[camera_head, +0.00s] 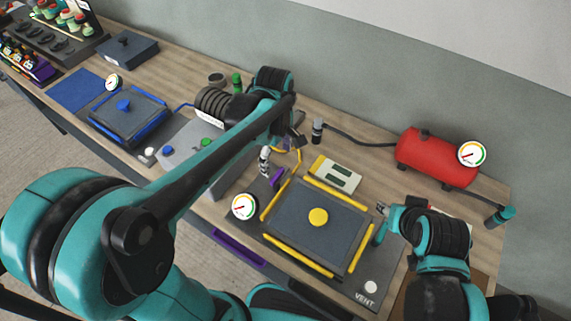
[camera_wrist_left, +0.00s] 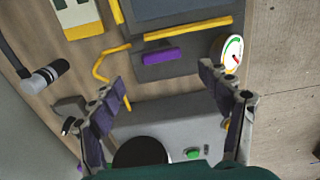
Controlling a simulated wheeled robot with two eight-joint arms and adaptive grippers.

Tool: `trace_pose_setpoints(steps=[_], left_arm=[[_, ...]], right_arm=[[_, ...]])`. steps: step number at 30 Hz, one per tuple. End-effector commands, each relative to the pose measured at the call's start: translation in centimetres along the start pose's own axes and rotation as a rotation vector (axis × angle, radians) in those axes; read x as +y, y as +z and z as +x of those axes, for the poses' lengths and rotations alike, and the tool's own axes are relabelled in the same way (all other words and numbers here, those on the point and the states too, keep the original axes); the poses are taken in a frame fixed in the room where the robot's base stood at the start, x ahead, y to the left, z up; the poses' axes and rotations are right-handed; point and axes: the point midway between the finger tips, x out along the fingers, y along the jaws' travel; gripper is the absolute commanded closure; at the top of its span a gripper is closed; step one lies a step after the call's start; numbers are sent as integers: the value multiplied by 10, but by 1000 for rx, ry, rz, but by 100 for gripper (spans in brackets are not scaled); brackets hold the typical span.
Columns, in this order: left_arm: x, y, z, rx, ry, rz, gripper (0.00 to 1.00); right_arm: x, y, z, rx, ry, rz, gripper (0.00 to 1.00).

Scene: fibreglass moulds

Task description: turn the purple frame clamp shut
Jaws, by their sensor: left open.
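The purple frame clamp (camera_head: 277,177) is at the left side of the yellow-edged mould frame (camera_head: 340,239). In the left wrist view the clamp (camera_wrist_left: 161,55) is a short purple bar, roughly parallel to the yellow edge strip beside it. My left gripper (camera_head: 281,150) hangs just behind and above the clamp. In the left wrist view its fingers (camera_wrist_left: 160,76) are spread and empty, with the clamp ahead between the tips, apart from them. My right gripper (camera_head: 380,222) is at the frame's right side; its finger opening is unclear.
A pressure gauge (camera_head: 243,206) stands close to the clamp and also shows in the left wrist view (camera_wrist_left: 231,50). A grey box with a green button (camera_head: 206,142) is left of the clamp. A red tank (camera_head: 435,157) stands at the back right. A blue-edged mould (camera_head: 125,118) lies further left.

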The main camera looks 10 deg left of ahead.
Motion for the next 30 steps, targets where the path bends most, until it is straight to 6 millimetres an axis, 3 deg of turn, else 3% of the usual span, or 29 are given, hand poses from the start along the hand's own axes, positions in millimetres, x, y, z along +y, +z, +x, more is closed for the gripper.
trace_pose_setpoints(steps=[12, 24, 26, 30], left_arm=[[0, 0, 65, 0, 2, 1, 22], [0, 0, 73, 1, 2, 2, 22], [0, 0, 73, 1, 2, 2, 36], [0, 0, 73, 0, 2, 2, 72]], right_arm=[[0, 15, 21, 0, 0, 0, 60], [0, 16, 23, 0, 0, 0, 60], [0, 16, 23, 0, 0, 0, 60], [0, 16, 23, 0, 0, 0, 60]])
